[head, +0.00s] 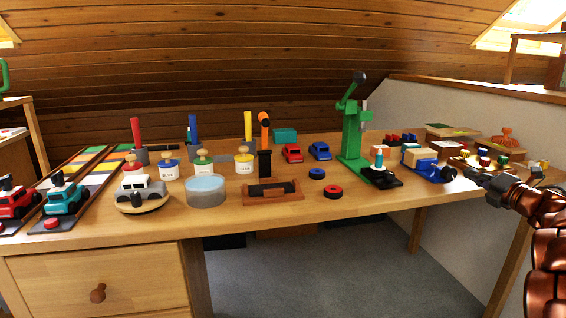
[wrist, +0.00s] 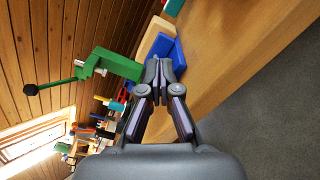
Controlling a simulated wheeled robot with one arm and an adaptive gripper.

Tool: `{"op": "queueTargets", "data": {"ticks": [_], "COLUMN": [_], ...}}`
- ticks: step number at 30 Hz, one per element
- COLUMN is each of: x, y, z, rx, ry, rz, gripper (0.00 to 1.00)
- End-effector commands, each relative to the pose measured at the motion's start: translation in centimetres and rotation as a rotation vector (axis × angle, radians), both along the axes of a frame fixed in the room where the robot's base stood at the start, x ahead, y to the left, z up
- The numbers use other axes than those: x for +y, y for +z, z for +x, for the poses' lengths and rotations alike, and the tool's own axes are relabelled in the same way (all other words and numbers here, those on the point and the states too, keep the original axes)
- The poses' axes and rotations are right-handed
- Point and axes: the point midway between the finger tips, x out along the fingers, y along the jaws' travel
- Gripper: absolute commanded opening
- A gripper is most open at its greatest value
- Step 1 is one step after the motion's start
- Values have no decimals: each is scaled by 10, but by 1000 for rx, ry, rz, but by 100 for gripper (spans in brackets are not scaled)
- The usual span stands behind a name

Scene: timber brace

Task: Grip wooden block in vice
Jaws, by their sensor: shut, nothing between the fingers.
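The blue vice (head: 436,171) stands near the right front edge of the bench. The tan wooden block (head: 418,155) sits at the vice, at its left end; I cannot tell how tightly the jaws hold it. My gripper (head: 470,175) is at the right of the vice, over the bench edge. In the wrist view my gripper (wrist: 158,72) has its fingers together and empty. Beyond the fingertips are the blue vice (wrist: 173,53) and the wooden block (wrist: 154,36); the fingers partly cover the vice.
A green press (head: 353,140) stands left of the vice. Small coloured pieces (head: 484,157) lie behind my gripper. Red and blue toy cars (head: 292,153) stand further left.

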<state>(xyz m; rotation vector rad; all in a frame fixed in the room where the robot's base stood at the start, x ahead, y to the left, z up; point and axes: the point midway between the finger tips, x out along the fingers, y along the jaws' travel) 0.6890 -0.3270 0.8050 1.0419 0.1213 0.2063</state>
Motion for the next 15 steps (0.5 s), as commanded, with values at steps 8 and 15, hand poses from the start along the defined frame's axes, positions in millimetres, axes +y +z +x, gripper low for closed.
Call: {"op": "queueTargets", "data": {"ticks": [8, 15], "x": [-7, -9], "y": [0, 1], "z": [-27, -41], "rx": [0, -2], "ry": [-4, 0], "rz": [0, 0], "gripper": [0, 0]}}
